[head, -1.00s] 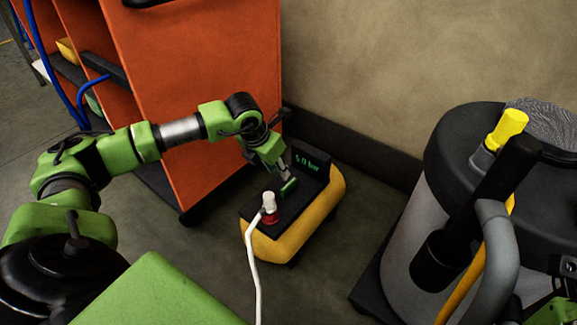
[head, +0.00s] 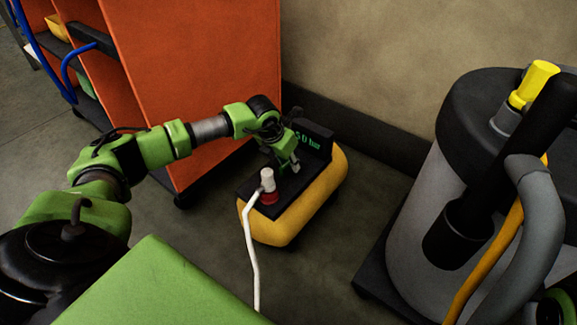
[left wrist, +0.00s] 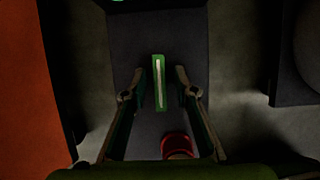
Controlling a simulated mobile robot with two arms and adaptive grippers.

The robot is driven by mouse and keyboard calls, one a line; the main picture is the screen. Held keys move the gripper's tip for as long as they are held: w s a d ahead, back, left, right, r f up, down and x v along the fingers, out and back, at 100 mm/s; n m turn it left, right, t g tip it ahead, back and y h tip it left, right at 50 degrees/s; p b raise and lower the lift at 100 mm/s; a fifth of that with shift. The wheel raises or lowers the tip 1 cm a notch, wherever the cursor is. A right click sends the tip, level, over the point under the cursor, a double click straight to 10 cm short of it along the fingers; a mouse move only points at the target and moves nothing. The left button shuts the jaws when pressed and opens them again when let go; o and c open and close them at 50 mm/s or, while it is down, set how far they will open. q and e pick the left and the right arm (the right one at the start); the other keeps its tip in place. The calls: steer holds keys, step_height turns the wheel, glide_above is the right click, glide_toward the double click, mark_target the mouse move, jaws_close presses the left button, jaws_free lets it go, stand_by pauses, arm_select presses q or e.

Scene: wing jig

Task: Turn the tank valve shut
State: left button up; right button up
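The yellow tank (head: 322,203) with a black top stands on the floor by the wall. Its valve handle, a thin green bar with a pale top edge, shows in the left wrist view (left wrist: 160,82). The bar runs lengthwise along the black top (left wrist: 158,35). My left gripper (head: 289,168) is over the tank top. In the left wrist view its fingers (left wrist: 160,76) are open, one on each side of the bar, with gaps between. In the head view the gripper largely hides the handle. My right gripper is not in view.
A red-based fitting (head: 268,197) with a white hose (head: 252,262) stands on the tank top near the handle. A green-lit display (head: 312,138) is at its back. An orange cabinet (head: 205,75) is left, a grey drum (head: 420,215) right. Open floor lies between tank and drum.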

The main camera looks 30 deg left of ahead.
arm_select(q)
steer(key=shift+w, duration=0.1)
jaws_close()
